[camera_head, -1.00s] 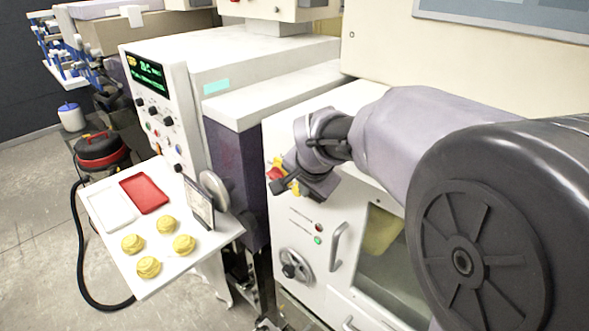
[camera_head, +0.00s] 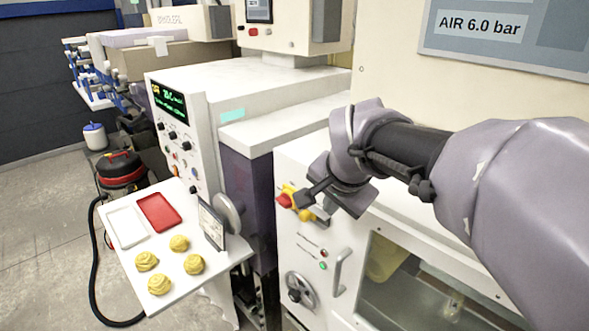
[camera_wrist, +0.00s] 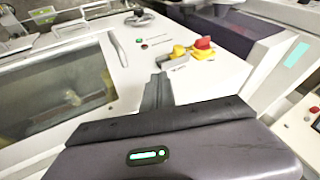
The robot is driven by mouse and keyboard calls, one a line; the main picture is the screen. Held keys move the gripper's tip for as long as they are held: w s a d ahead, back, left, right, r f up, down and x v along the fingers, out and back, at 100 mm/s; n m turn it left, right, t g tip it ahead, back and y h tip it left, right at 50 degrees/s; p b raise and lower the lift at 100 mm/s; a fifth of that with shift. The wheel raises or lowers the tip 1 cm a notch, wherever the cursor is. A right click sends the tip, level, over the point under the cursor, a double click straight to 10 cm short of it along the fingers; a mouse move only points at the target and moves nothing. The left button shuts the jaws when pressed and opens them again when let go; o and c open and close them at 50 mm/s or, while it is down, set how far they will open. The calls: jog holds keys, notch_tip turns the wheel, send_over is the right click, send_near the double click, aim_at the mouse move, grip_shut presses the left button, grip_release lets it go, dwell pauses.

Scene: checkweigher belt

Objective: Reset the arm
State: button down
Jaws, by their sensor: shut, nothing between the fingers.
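My gripper (camera_head: 313,190) is at the end of my arm, in front of the white machine cabinet (camera_head: 290,240). Its dark fingers are together with nothing between them. In the wrist view my gripper (camera_wrist: 158,82) points at the cabinet's front, and its fingers show as one narrow dark shape. In the head view the fingertips overlap a red and yellow switch (camera_head: 287,199). In the wrist view that red and yellow switch (camera_wrist: 192,50) lies up and right of the fingertips, with a visible gap. My arm reaches in from the right.
A white tray table (camera_head: 212,264) at left holds several yellow dough pieces (camera_head: 180,243), a red tray (camera_head: 159,212) and a white tray (camera_head: 126,227). A control panel (camera_head: 172,125) stands behind it. The cabinet has a handle (camera_head: 341,271) and a window. Floor is open at far left.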

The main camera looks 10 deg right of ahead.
jog(key=s+a+f+n+y+b, duration=0.1)
jog(key=s+a+f+n+b, duration=0.1)
jog(key=s+f+b, duration=0.5)
jog(key=s+a+f+n+y+b, duration=0.1)
jog(key=s+f+n+b, duration=0.2)
jog(key=s+f+b, duration=0.4)
jog(key=s+f, duration=0.5)
jog(key=s, duration=0.3)
jog(key=shift+s+a+f+g, duration=0.35)
jog(key=shift+s+g, duration=0.05)
